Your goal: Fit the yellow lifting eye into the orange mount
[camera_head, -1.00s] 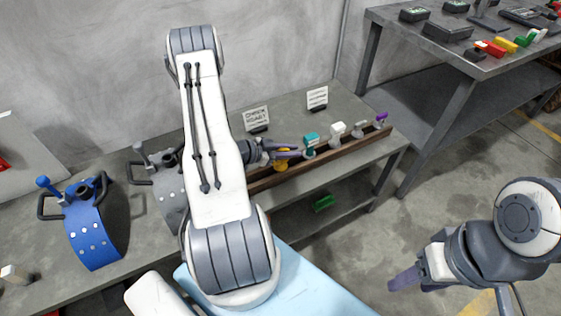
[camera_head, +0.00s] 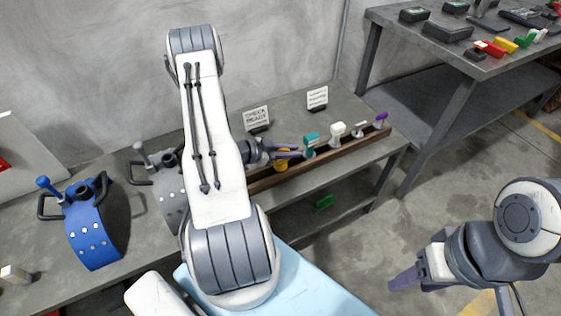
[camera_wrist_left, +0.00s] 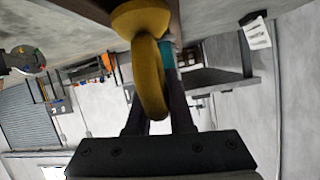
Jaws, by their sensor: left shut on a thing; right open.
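The yellow lifting eye (camera_head: 280,165) is in my left gripper (camera_head: 287,153), at the wooden rack on the bench. In the left wrist view the lifting eye (camera_wrist_left: 150,75) shows as a yellow ring with a round, wider base, between the two fingers of my left gripper (camera_wrist_left: 158,112). I cannot tell whether its base touches the rack. My right gripper (camera_head: 405,282) is open and empty at the lower right, away from the bench. I cannot make out the orange mount in the head view; my left arm covers part of the bench.
The wooden rack (camera_head: 262,184) also holds a teal piece (camera_head: 311,139), a white piece (camera_head: 337,130) and a purple piece (camera_head: 381,117). A blue curved part (camera_head: 88,228) and a grey one (camera_head: 166,185) stand left. Two signs stand behind the rack. A green piece (camera_head: 323,203) lies below.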

